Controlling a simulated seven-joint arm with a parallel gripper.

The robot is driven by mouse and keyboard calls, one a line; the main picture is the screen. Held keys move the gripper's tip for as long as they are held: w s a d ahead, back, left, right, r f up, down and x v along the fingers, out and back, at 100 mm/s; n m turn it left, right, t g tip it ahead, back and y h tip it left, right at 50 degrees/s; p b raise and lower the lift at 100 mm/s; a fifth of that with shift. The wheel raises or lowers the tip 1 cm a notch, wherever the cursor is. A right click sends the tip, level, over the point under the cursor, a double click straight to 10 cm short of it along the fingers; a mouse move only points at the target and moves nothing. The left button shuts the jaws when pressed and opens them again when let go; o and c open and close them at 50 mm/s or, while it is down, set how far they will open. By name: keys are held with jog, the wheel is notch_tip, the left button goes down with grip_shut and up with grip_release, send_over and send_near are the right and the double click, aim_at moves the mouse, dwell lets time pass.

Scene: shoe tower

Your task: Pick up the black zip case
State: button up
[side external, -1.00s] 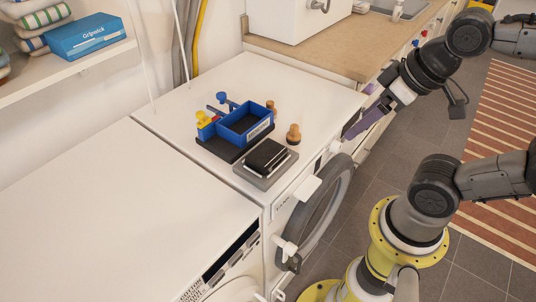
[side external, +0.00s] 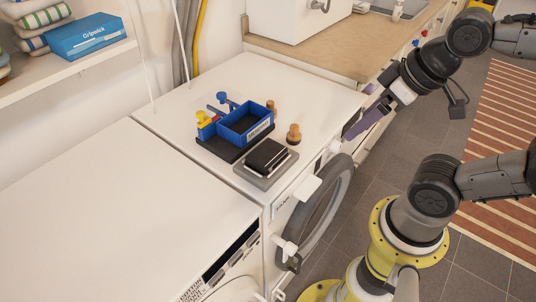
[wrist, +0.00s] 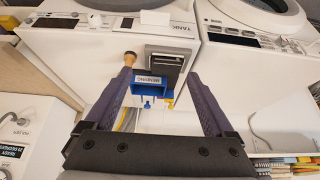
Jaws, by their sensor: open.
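The black zip case (side external: 267,154) lies on a grey plate (side external: 262,180) near the front edge of the white washer top. In the wrist view the dark case (wrist: 163,63) shows between and beyond my fingers, next to the blue bin. My gripper (side external: 352,134) is at the right of the washer in the side view, well apart from the case. Its purple fingers are spread wide and empty in the wrist view (wrist: 158,76).
A blue bin (side external: 246,124) stands on a dark base just behind the case. Blue and yellow pieces (side external: 204,120) are at its left, wooden pegs (side external: 293,134) at its right. The washer top (side external: 185,92) is otherwise clear. The round door (side external: 325,212) stands open in front.

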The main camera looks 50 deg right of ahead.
jog(key=shift+o, duration=0.5)
